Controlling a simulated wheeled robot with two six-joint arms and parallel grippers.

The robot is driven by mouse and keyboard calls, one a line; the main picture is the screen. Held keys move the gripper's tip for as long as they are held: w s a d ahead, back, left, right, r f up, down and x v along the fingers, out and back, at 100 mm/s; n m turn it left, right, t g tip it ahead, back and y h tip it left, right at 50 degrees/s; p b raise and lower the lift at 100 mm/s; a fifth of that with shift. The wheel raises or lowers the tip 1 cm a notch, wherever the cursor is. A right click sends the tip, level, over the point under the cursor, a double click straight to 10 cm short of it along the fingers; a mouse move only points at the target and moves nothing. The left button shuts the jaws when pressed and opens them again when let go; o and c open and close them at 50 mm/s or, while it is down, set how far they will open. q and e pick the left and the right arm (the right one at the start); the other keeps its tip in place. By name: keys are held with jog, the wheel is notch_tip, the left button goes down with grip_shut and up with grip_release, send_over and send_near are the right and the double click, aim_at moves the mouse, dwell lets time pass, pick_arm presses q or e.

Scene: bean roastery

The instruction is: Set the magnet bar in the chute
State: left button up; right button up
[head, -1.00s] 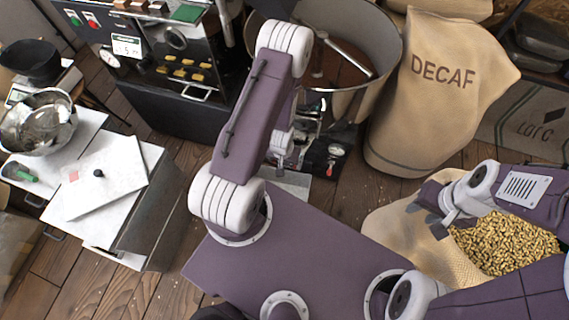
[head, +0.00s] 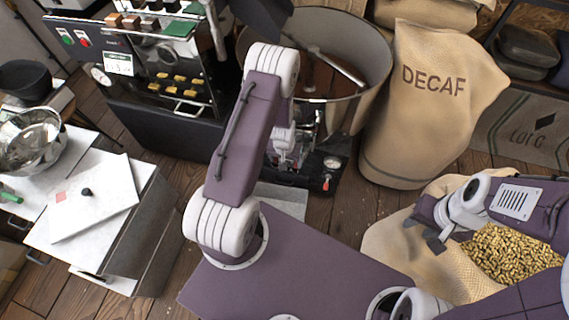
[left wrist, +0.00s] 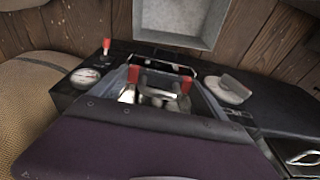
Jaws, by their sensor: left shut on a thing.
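In the left wrist view a bar with red ends (left wrist: 186,84), which looks like the magnet bar, lies across a dark-framed, grey-sided opening that looks like the chute (left wrist: 210,105). My left gripper (left wrist: 158,96) is shut on it. I cannot tell whether the bar is seated or just above the opening. In the head view my left gripper (head: 283,152) is small and partly hidden by my arm, in front of the round drum. My right gripper (head: 424,230) is open and empty, its dark fingers apart at the edge of an open bean sack (head: 388,245).
A black unit with a gauge (head: 332,162) and red knob stands below the drum (head: 375,100). A tall DECAF sack (head: 425,120) is right of it. At left are a white-topped cabinet (head: 50,238) and a metal bowl (head: 30,140). Wooden floor shows between.

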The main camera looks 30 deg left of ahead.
pick_arm(q)
jog(key=shift+f, duration=0.55)
pick_arm(e)
jog(key=shift+s+d+f, duration=0.1)
jog(key=shift+s+f, duration=0.2)
jog(key=shift+f, duration=0.15)
pick_arm(q)
jog(key=o, duration=1.4)
jog(key=shift+b, duration=0.3)
jog(key=shift+o, duration=0.2)
jog(key=r, duration=0.1)
jog(key=r+p, duration=0.2)
jog(key=r, duration=0.1)
jog(key=shift+w, duration=0.3)
notch_tip(320, 180, up, 6)
jog(key=s+p, duration=0.2)
jog(key=shift+d, duration=0.25)
pick_arm(e)
jog(key=r, duration=0.1)
jog(key=w+r, duration=0.1)
jog(key=r, duration=0.1)
jog(key=shift+w+a+r, duration=0.2)
jog(key=shift+w+r, duration=0.05)
jog(key=shift+r, duration=0.05)
pick_arm(q)
jog(key=shift+s, duration=0.2)
pick_arm(e)
jog(key=shift+s, duration=0.1)
